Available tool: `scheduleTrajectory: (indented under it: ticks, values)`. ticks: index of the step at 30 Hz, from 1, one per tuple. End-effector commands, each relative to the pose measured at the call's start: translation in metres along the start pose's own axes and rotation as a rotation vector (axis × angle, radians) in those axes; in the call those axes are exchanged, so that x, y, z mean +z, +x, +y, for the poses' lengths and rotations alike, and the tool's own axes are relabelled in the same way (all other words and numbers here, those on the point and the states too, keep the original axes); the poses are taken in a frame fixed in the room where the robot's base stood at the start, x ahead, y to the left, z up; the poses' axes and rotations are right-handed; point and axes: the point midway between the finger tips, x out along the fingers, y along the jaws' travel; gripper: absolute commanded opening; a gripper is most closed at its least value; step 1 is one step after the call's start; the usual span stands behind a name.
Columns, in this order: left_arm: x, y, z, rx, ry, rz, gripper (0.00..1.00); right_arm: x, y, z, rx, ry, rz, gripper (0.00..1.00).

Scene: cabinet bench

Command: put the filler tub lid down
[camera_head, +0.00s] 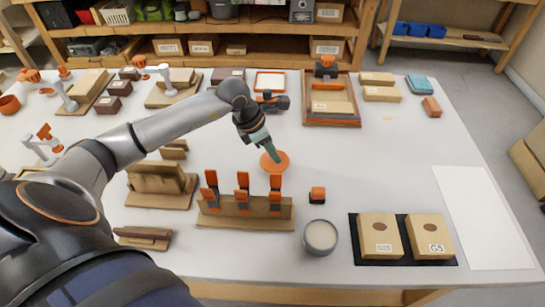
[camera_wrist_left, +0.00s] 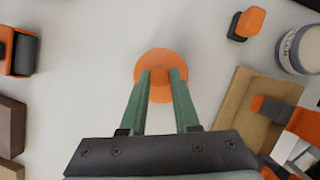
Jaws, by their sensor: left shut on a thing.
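The filler tub lid (camera_head: 272,168) is a round orange disc near the middle of the bench. My left gripper (camera_head: 279,161) reaches down from above with its green fingers shut on the lid. In the left wrist view the lid (camera_wrist_left: 160,58) shows flat between the fingertips (camera_wrist_left: 164,74). I cannot tell whether its underside touches the bench top. The filler tub (camera_head: 320,237), round with a pale top, stands to the lower right, apart from the lid; it also shows in the left wrist view (camera_wrist_left: 302,47). My right gripper is not in view.
A wooden rack (camera_head: 245,219) with orange-handled clamps stands just in front of the lid. A small orange and black block (camera_head: 317,195) sits between lid and tub. Two wooden blocks (camera_head: 380,237) lie on a black mat.

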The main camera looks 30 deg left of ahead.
Motion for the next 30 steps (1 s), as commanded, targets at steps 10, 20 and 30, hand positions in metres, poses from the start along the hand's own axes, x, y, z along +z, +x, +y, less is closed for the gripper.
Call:
scheduleTrajectory:
  ticks: [10,20,30]
  values:
    - [-0.011,0.025,0.000,0.001,0.001,0.000,0.00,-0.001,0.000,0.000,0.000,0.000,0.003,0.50]
    - [-0.011,0.027,0.000,0.000,0.000,0.001,0.45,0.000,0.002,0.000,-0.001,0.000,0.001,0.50]
    - [-0.011,0.027,0.000,0.001,0.000,0.001,0.60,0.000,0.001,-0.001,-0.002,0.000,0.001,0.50]
